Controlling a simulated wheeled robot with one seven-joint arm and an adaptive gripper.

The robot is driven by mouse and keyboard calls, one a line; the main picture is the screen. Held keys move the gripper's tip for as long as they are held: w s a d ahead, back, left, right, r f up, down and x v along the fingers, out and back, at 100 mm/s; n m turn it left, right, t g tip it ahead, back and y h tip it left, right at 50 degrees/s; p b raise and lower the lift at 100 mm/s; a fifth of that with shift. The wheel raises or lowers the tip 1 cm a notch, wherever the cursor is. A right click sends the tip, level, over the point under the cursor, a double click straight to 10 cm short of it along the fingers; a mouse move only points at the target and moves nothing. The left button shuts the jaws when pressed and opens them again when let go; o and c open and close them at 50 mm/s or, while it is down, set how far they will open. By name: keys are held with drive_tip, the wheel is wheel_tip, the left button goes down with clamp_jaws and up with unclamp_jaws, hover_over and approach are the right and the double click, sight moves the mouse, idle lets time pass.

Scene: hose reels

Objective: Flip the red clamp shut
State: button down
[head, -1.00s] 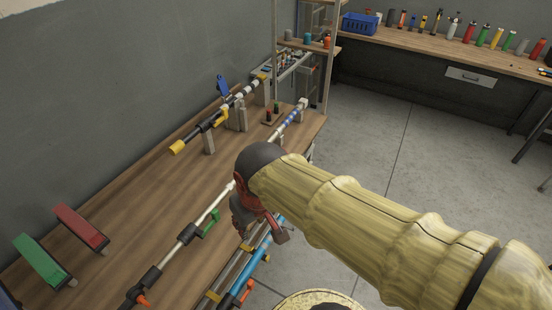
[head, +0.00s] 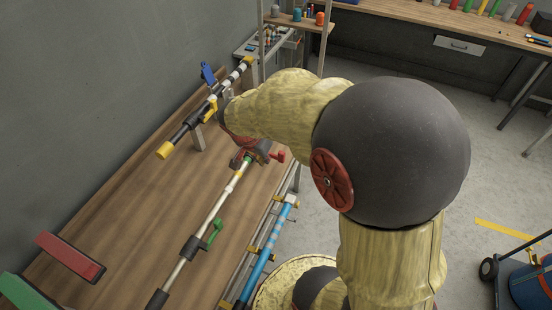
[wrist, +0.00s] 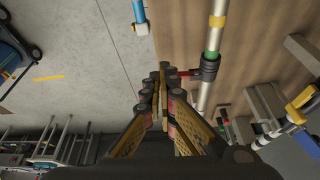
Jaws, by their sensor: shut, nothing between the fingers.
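The red clamp (wrist: 188,73) shows in the wrist view as a short red lever sticking out from a black collar (wrist: 209,68) on a pale pole (wrist: 216,28). The lever points left, away from the pole. Beside the collar the pole has a green band and a yellow band. My gripper (wrist: 164,69) is shut and empty, its fingertips just left of the lever's end. I cannot tell whether they touch it.
A green lever (head: 213,236) sits on the same pole. A blue pole (head: 262,250) lies along the bench's right edge. Red (head: 70,257) and green (head: 25,292) flaps are at lower left. Bare wood (head: 125,215) lies between.

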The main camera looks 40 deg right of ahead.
idle(0.3)
drive_tip(key=w+d+f+b, duration=0.1)
drive_tip(key=w+d+f, duration=0.1)
drive_tip(key=d+f, duration=0.5)
drive_tip(key=shift+a+x, duration=0.2)
drive_tip(key=shift+x, duration=0.95)
drive_tip(key=shift+s+d, duration=0.1)
drive_tip(key=shift+d+n, duration=0.2)
drive_tip(key=shift+n, duration=0.1)
